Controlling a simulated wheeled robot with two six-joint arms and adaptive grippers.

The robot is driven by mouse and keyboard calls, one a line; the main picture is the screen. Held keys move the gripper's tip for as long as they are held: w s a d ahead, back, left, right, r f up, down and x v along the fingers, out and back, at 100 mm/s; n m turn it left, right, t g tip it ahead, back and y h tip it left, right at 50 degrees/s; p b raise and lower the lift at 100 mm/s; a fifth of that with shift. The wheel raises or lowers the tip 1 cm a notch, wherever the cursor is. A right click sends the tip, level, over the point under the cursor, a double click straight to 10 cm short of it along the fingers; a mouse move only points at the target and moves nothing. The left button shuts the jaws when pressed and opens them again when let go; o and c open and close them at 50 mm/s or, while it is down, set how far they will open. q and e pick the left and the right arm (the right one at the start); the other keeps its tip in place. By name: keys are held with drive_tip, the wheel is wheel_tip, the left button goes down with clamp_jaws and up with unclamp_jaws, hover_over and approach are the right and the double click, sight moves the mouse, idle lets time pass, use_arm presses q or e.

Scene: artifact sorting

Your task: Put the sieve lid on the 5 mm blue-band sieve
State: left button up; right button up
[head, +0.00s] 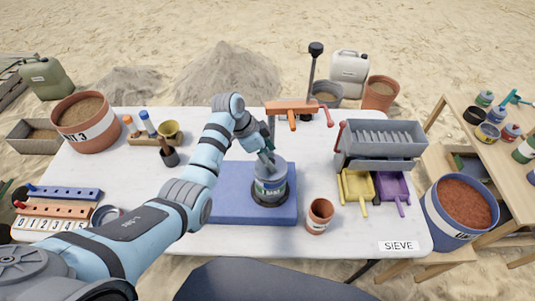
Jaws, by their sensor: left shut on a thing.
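A round sieve stack (269,190) with a dark label band stands upright on the blue mat (228,208) at the middle of the table. A grey sieve lid (277,170) is at its top. My left gripper (266,159) comes down from above and is shut on the lid near its middle. The lid looks level and in line with the stack; I cannot tell whether it rests on the rim or sits slightly above it. The band's colour and size mark are too small to read surely. My right gripper is not in view.
A terracotta cup (319,215) stands just right of the mat. A grey riffle box (381,145) with yellow (357,187) and purple (393,190) pans is further right. An orange stand (293,110) is behind. Peg racks (62,210) lie left. The front table strip is clear.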

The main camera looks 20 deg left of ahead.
use_arm(q)
drive_tip(key=shift+f, duration=0.3)
drive_tip(key=o, duration=1.2)
drive_tip(key=shift+r, duration=0.15)
drive_tip(key=v, duration=1.1)
drive_tip(key=shift+s+a+r, duration=0.1)
drive_tip(key=shift+a+r, duration=0.1)
drive_tip(key=shift+r, duration=0.1)
